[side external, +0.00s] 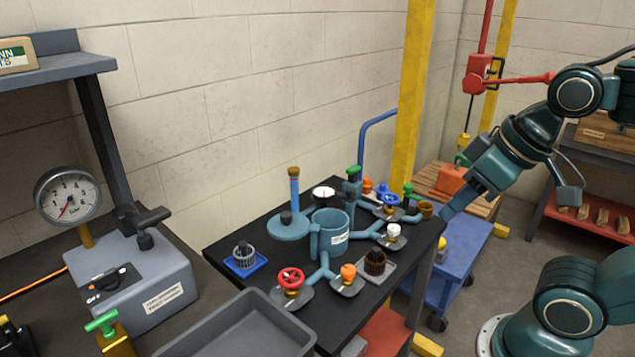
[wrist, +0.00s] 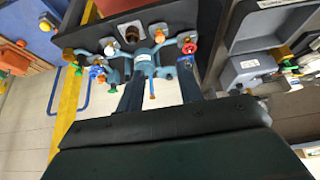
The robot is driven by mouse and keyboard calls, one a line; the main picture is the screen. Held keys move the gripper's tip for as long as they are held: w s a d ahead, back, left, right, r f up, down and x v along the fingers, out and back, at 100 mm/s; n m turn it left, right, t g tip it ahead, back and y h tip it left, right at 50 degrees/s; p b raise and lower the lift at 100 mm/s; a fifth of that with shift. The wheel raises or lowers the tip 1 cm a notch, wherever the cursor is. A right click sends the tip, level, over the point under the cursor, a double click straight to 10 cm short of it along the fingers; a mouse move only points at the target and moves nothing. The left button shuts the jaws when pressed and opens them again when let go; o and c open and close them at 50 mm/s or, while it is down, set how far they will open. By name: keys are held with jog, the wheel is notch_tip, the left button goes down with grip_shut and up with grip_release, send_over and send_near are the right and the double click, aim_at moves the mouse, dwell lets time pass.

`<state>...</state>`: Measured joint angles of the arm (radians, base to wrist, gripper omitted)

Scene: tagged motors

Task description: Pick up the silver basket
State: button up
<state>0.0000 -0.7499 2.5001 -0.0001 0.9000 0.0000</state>
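The silver basket (side external: 244,251) is a small ribbed wire cup with something dark in it. It stands upright on a blue square tray (side external: 246,266) at the left of the black table. I cannot make it out in the wrist view. My gripper (side external: 449,209) is high at the right end of the table, far from the basket, pointing down and left. In the wrist view my gripper (wrist: 160,82) shows two fingers spread apart with nothing held between them.
A blue pipe manifold (side external: 330,233) with valves fills the middle of the black table (side external: 262,288). A brown basket (side external: 375,262) sits on a grey tray at the front right. A gauge box (side external: 140,278) and a grey bin (side external: 245,325) stand left and in front.

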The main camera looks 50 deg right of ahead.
jog(key=o, duration=0.7)
jog(key=shift+o, duration=0.2)
jog(key=shift+w, duration=0.1)
jog(key=w+a+n+g+y, duration=0.1)
jog(key=w+a+n, duration=0.1)
jog(key=w, duration=0.9)
jog(key=w+a+n, duration=0.1)
jog(key=w+n, duration=0.2)
jog(key=w, duration=0.9)
jog(key=w+a+f+n+g+y, duration=0.1)
jog(key=w+f+n, duration=0.3)
jog(key=w+f, duration=1.2)
jog(key=shift+w+a+f+y, duration=0.3)
jog(key=shift+w+a+y, duration=0.3)
jog(key=shift+w+a, duration=0.35)
